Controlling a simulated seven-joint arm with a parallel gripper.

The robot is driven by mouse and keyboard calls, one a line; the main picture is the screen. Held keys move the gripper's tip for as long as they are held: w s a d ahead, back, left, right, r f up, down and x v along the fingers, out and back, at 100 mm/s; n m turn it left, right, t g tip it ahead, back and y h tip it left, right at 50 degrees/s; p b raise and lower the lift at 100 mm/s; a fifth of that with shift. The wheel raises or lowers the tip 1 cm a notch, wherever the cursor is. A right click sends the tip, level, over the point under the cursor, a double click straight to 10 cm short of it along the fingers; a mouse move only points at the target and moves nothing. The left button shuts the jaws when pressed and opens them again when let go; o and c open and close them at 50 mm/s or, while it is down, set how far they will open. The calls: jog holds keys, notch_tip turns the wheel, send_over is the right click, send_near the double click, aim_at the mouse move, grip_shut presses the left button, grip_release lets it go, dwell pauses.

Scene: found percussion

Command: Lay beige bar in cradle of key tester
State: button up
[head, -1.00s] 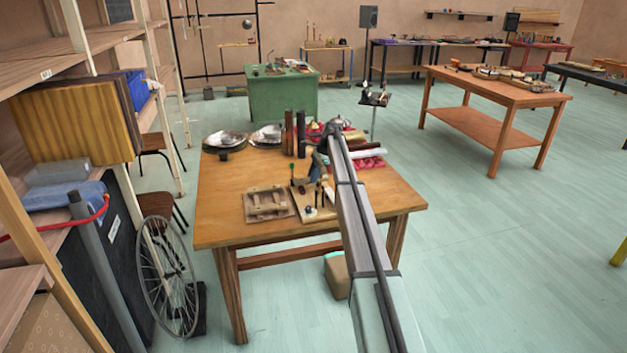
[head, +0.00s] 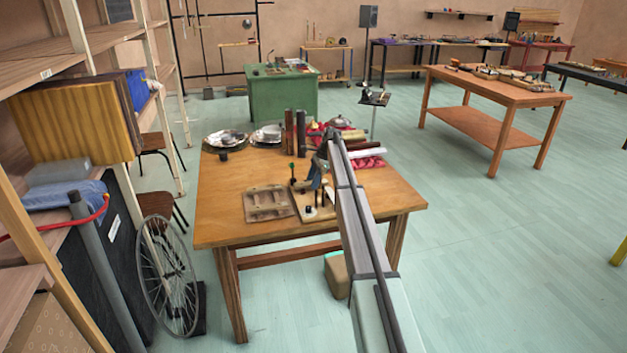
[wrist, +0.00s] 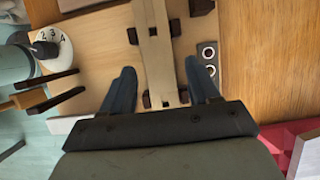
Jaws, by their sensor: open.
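The beige bar (wrist: 154,48) runs lengthwise between my fingers in the wrist view. It lies between pairs of small dark blocks on a pale wooden board, which look like the cradle of the key tester (wrist: 108,35). The near end of the bar is partly hidden by my gripper body. My gripper (wrist: 160,66) is open, one finger on each side of the bar, with gaps visible. A white numbered dial (wrist: 62,47) with a dark knob sits at the board's left. In the head view, my gripper (head: 317,180) is over the key tester board (head: 318,213), hiding much of it.
A wooden tray with pieces (head: 268,204) lies left of the tester on the wooden table (head: 225,185). The table's front left is clear.

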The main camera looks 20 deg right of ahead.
jog(key=v, duration=1.2)
jog(key=shift+r, duration=0.1)
jog(key=shift+c, duration=0.2)
dwell(0.8)
